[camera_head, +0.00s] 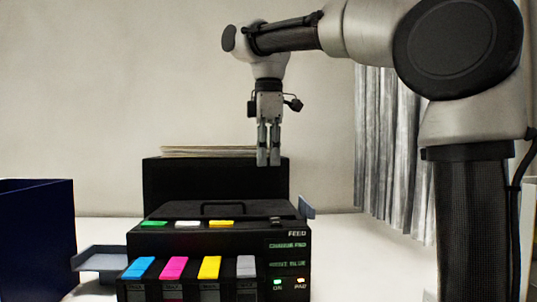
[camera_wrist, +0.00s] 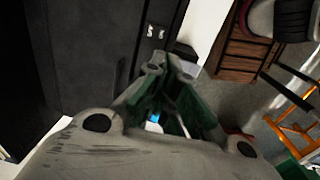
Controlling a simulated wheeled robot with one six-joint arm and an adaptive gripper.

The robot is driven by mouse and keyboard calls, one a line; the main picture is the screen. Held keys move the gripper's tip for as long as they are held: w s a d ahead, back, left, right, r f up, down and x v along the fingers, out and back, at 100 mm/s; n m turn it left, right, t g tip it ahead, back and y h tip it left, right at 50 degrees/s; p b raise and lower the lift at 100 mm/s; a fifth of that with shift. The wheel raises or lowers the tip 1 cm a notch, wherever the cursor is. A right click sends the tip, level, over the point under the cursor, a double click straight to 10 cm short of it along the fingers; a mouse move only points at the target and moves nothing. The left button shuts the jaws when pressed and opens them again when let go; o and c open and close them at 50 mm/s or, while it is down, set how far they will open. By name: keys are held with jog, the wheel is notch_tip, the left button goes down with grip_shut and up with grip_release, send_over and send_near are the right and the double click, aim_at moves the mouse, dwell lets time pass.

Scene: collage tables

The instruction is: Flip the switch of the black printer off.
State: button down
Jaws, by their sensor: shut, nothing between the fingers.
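The black printer (camera_head: 220,239) stands on the white table in the head view, with coloured ink tabs on its front and top. Its right front panel has a green light (camera_head: 277,282) marked ON and an orange light (camera_head: 299,281). A small dark raised part (camera_head: 281,220) sits on its top right, above the FEED label; I cannot tell whether it is the switch or which way it is set. My gripper (camera_head: 269,163) is shut and empty, pointing down above the printer's rear, apart from its top. The wrist view shows the closed fingers (camera_wrist: 165,75) beside dark surfaces.
A black box with stacked paper (camera_head: 210,151) on top rises behind the printer. A grey tray (camera_head: 101,260) juts out at its left, near a dark blue bin (camera_head: 36,235). A grey curtain (camera_head: 390,145) hangs at the right. The wrist view shows brown wooden furniture (camera_wrist: 240,60).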

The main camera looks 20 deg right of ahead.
aim_at(269, 223)
jog(key=shift+r, duration=0.25)
jog(key=shift+w+d+r+t, duration=0.15)
jog(key=shift+w+d+t, duration=0.25)
jog(key=shift+w+t, duration=0.15)
jog(key=f, duration=0.4)
jog(key=w+f, duration=0.1)
jog(key=f, duration=0.4)
jog(key=w+f, duration=0.1)
jog(key=f, duration=0.4)
jog(key=shift+d, duration=0.2)
